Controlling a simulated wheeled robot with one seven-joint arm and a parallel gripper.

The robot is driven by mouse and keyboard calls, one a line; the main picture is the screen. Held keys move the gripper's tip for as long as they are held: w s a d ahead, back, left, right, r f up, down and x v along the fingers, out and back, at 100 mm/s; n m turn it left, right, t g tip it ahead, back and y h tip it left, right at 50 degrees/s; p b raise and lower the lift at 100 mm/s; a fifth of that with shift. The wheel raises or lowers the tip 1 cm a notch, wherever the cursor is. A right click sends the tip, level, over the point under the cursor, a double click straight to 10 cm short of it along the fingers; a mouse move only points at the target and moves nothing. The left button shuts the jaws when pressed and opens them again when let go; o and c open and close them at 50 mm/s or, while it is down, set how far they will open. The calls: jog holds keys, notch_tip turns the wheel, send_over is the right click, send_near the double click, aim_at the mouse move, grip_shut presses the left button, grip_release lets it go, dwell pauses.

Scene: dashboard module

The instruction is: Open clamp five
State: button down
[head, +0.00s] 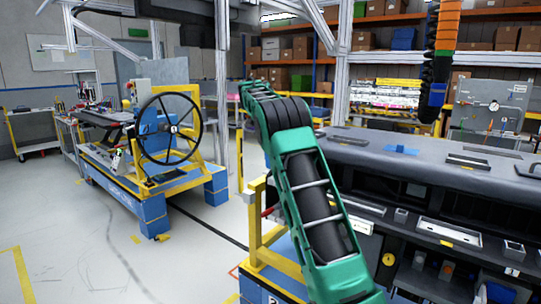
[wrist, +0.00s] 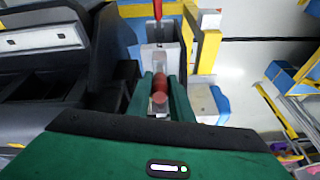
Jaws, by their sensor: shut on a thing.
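In the wrist view a clamp with a red handle (wrist: 160,88) stands at the side of the dashboard module, against a pale metal bracket (wrist: 158,56). My gripper (wrist: 161,98) has its two green fingers on either side of the red handle and is shut on it. No number on the clamp is readable. In the head view my green arm crosses the middle and hides the gripper. A small red part (head: 267,212) shows beside the yellow frame there; I cannot tell if it is the same clamp.
The dark dashboard module (head: 420,165) fills the right of the head view. A yellow post (wrist: 208,52) stands close right of the gripper. A blue and yellow station with a black wheel (head: 170,128) is at left.

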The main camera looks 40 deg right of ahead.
jog(key=shift+w+r, duration=0.2)
jog(key=shift+w, duration=0.05)
jog(key=c, duration=1.6)
grip_release()
jog(key=shift+f, duration=0.1)
jog(key=shift+d, duration=0.1)
jog(key=shift+s, duration=0.1)
jog(key=v, duration=1)
jog(key=shift+r, duration=0.35)
